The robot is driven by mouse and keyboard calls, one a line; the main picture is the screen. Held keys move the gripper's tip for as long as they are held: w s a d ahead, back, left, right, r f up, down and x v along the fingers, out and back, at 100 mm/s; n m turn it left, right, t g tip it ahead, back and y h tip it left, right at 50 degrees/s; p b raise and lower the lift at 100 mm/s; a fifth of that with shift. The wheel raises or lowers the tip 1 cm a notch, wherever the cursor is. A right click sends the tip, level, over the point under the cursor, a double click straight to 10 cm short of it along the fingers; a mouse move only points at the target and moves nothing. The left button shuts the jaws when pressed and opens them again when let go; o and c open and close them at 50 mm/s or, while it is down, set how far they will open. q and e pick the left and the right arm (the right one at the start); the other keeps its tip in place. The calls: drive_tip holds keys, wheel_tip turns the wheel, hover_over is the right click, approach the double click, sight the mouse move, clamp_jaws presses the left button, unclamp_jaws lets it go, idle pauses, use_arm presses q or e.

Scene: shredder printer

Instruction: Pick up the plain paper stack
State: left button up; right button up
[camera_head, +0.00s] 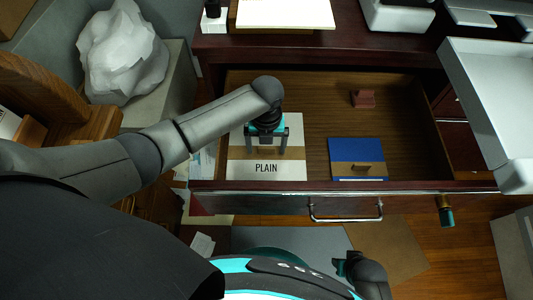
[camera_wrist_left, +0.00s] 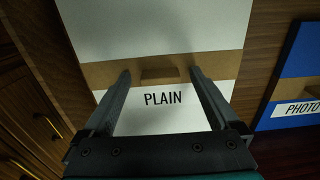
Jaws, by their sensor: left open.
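The plain paper stack (camera_head: 290,168) is white with a brown band and the word PLAIN, and lies in the left part of an open drawer. It also shows in the left wrist view (camera_wrist_left: 155,28), with a small brown tab (camera_wrist_left: 160,75) standing on its band. My left gripper (camera_head: 267,150) is over the stack, pointing down. In the left wrist view its open fingers (camera_wrist_left: 159,75) are on either side of the tab, apart from it. Whether the fingertips touch the stack I cannot tell. My right gripper (camera_head: 345,267) is low in the head view, away from the stack; its jaws are unclear.
A blue photo paper stack (camera_head: 345,148) with a brown band lies to the right in the drawer. A reddish-brown block (camera_head: 362,98) is farther back. The drawer's front edge (camera_head: 400,187) carries a metal handle (camera_head: 345,218). A white tray (camera_head: 490,95) overhangs the right side.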

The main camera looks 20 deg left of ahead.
use_arm(q)
drive_tip(key=shift+f, duration=0.1)
drive_tip(key=shift+c, duration=0.2)
clamp_jaws()
idle(0.6)
